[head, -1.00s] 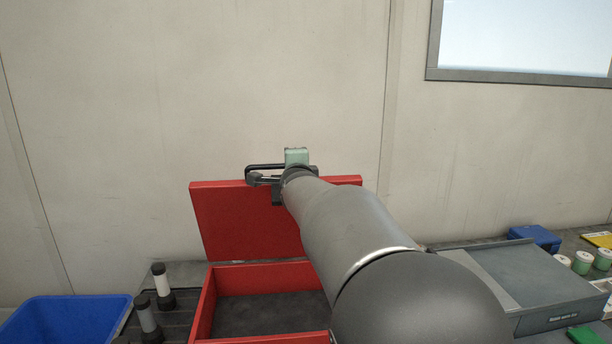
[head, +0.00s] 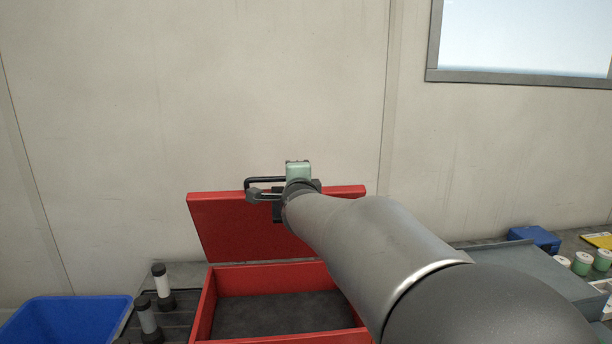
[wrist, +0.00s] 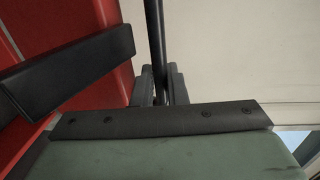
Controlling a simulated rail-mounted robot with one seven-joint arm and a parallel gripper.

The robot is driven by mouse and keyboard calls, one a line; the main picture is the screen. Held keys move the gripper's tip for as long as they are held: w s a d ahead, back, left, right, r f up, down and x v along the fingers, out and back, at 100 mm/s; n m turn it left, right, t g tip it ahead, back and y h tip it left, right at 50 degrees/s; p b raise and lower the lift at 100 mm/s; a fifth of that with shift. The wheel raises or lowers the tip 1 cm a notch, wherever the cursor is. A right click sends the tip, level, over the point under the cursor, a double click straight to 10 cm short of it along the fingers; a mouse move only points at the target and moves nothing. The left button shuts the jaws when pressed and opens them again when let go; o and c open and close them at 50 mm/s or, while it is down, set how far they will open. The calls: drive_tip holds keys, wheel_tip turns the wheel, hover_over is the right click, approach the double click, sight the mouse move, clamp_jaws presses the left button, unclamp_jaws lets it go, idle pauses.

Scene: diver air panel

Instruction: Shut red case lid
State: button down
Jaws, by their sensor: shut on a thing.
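The red case (head: 209,303) stands open on the bench in the head view, with a dark, empty-looking floor inside. A black bar handle (head: 262,181) is at the lid's top edge. My gripper (head: 268,193) is at this handle, partly hidden by my wrist. In the wrist view my gripper (wrist: 161,85) has its two dark fingers closed on the handle bar (wrist: 155,35). The red lid (wrist: 95,20) shows to the left there.
A blue bin (head: 65,318) stands left of the case. Dark cylinders with white or grey bodies (head: 160,282) stand between them. At the right are a grey box (head: 520,265), a blue box (head: 535,238) and white-lidded green jars (head: 582,262). The wall is close behind the lid.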

drive_tip(key=shift+s+f, duration=0.35)
drive_tip(key=shift+s, duration=0.3)
drive_tip(key=shift+s+d+f, duration=0.1)
drive_tip(key=shift+s+f, duration=0.3)
drive_tip(key=shift+s, duration=0.35)
drive_tip(key=shift+s+d+f, duration=0.15)
drive_tip(key=shift+s+f, duration=0.3)
drive_tip(key=shift+s, duration=0.3)
drive_tip(key=shift+s+d+f, duration=0.1)
drive_tip(key=shift+s+f, duration=0.3)
drive_tip(key=shift+s, duration=0.35)
drive_tip(key=shift+b, duration=0.3)
drive_tip(key=shift+s+d+f+b, duration=0.15)
drive_tip(key=shift+s+f+b, duration=0.3)
drive_tip(key=shift+s+f, duration=0.45)
drive_tip(key=shift+s+d+f+b, duration=0.1)
drive_tip(key=shift+s+f+b, duration=0.45)
drive_tip(key=shift+s, duration=0.6)
drive_tip(key=shift+f, duration=0.15)
